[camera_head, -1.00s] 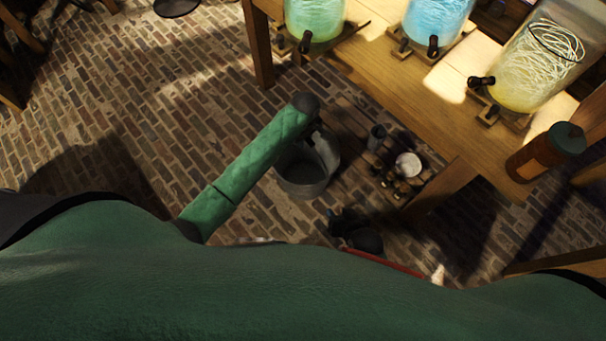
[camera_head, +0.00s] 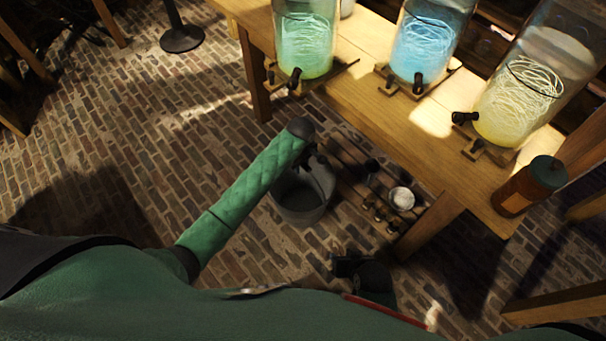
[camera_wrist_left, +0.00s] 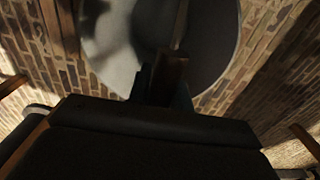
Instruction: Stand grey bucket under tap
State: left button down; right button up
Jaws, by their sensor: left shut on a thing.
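The grey bucket (camera_head: 303,212) is low beside the table in the head view, open side up; I cannot tell whether it touches the floor. My left gripper (camera_head: 318,160) is over its rim, partly hidden by my green arm. In the left wrist view, my left gripper (camera_wrist_left: 165,80) is shut on the bucket's bar-like handle, with the pale bucket (camera_wrist_left: 225,35) beyond. Black taps show on the green jar (camera_head: 295,78), blue jar (camera_head: 418,83) and yellow jar (camera_head: 463,118). A dark shape, seemingly my right gripper (camera_head: 350,264), is right of the bucket; its fingers are unclear.
The wooden table (camera_head: 380,120) carries the jars and a brown bottle with a green cap (camera_head: 530,185). A low slatted shelf (camera_head: 350,165) with small items and a white cup (camera_head: 401,198) is right of the bucket. Brick floor (camera_head: 130,150) is open at left.

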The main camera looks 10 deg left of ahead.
pick_arm(q)
jog(key=w+a+f, duration=0.4)
jog(key=a+f, duration=0.3)
jog(key=f, duration=0.1)
jog(key=shift+f, duration=0.35)
pick_arm(e)
jog(key=shift+f, duration=0.65)
pick_arm(q)
jog(key=c, duration=1.7)
grip_release()
jog(key=shift+a+f, duration=0.1)
jog(key=shift+f, duration=0.1)
jog(key=o, duration=0.4)
pick_arm(e)
jog(key=shift+w+r, duration=0.1)
jog(key=shift+r, duration=0.3)
pick_arm(q)
jog(key=shift+r, duration=0.1)
